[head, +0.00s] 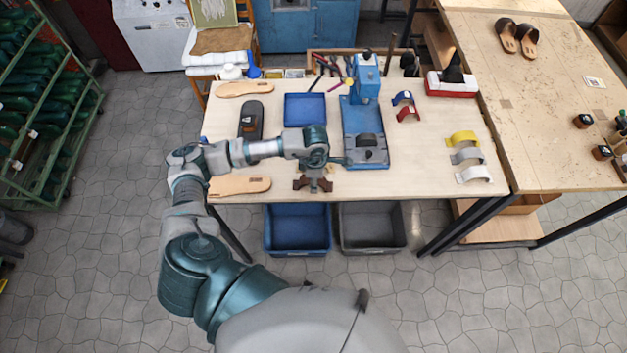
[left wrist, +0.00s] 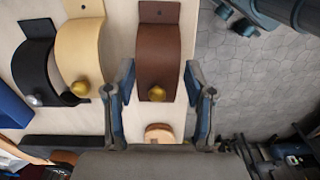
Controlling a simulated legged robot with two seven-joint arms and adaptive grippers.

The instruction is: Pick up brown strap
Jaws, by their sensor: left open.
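My left gripper (left wrist: 158,85) is open, with one finger on each side of the strap's lower end. I cannot tell whether the fingers touch it. In the head view my left gripper (head: 313,184) is over the table's front edge and mostly covers the strap.
A tan strap (left wrist: 82,45) and a black strap (left wrist: 38,72) stand beside the brown one. The blue press (head: 364,130) and blue tray (head: 305,108) are behind. Two bins, blue (head: 297,230) and grey (head: 371,228), sit below the table edge.

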